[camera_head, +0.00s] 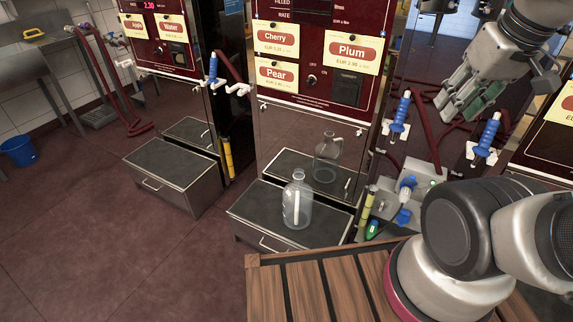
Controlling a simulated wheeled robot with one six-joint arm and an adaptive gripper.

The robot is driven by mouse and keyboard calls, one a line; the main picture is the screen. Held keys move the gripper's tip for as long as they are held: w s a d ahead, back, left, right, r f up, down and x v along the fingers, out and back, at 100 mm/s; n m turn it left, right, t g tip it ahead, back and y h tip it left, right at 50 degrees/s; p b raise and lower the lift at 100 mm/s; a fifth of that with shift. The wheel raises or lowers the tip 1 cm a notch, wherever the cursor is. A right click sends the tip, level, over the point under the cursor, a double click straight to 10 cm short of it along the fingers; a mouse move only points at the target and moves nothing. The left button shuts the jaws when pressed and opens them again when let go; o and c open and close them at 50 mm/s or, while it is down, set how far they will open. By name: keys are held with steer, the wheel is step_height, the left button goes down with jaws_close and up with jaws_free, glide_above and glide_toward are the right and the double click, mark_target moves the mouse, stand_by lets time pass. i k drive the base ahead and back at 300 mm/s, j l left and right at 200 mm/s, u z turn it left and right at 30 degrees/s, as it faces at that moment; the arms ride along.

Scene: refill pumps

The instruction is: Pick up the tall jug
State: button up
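A clear glass jug (297,205) with a narrow neck and a handle stands upright on the dark top of a low metal drawer unit (253,212), in front of the Cherry, Pear and Plum machine. A reflection of it shows in the shiny panel behind. My gripper (455,108) is at the upper right, high and well apart from the jug. Its fingers point down and left. They look spread, with a greenish pad showing and nothing between them.
A slatted wooden surface (290,291) lies in front, beneath my arm. Blue-handled nozzles (398,115) with dark red hoses hang right of the jug. A small grey box with blue fittings (412,181) is nearby. Another drawer unit (180,165) stands left; the floor there is clear.

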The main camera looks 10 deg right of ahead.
mark_target(298, 196)
steer(key=i+j, duration=0.2)
steer(key=i, duration=0.2)
steer(key=i+j, duration=0.2)
steer(key=i, duration=0.2)
steer(key=i+l+z, duration=0.05)
